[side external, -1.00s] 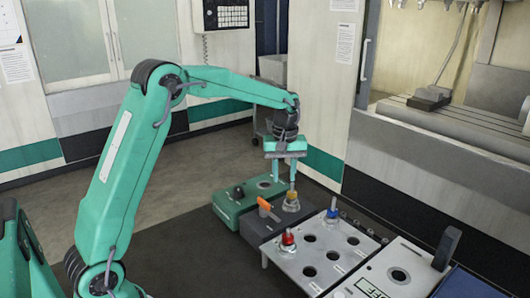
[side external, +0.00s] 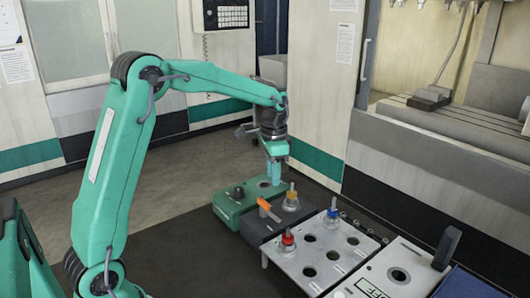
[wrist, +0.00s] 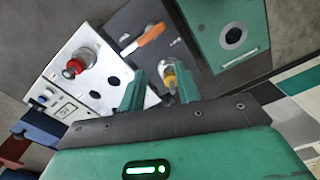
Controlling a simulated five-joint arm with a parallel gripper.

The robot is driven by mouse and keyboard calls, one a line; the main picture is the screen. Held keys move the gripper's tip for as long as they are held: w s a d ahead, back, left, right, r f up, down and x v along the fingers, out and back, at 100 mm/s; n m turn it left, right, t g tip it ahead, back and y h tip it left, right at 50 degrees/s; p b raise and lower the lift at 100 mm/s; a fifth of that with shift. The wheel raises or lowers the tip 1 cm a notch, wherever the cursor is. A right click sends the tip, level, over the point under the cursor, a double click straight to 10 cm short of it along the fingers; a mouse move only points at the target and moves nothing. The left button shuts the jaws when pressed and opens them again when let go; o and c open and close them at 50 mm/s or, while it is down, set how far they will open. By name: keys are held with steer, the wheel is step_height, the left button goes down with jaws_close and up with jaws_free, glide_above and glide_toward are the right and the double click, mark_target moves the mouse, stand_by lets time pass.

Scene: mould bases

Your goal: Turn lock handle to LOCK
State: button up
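The orange lock handle (side external: 268,208) sits on the dark grey base (side external: 262,227), pointing obliquely across it; it also shows in the wrist view (wrist: 144,36). A tool with a yellow collar (side external: 291,201) stands upright in the same base and shows in the wrist view (wrist: 169,76). My gripper (side external: 275,179) hangs above the far side of this base, behind the handle. In the wrist view my gripper (wrist: 161,90) has its two fingers apart with nothing held. The yellow tool appears between them, but stands beyond them. Any lock marking is too small to read.
A green base (side external: 233,215) with a black knob stands at the back left. A white holed panel (side external: 300,272) carries a red-collared tool (side external: 288,239) and a blue-collared one (side external: 332,213).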

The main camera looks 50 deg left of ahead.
mark_target(264, 201)
steer(key=s+m, duration=0.1)
steer(key=m, duration=0.3)
steer(key=s+m, duration=0.1)
steer(key=m, duration=0.4)
steer(key=s+m, duration=0.1)
steer(key=m, duration=0.3)
steer(key=shift+a+r+m, duration=0.2)
steer(key=shift+r+m, duration=0.1)
steer(key=shift+r, duration=0.05)
steer(key=shift+f, duration=3.95)
jaws_close()
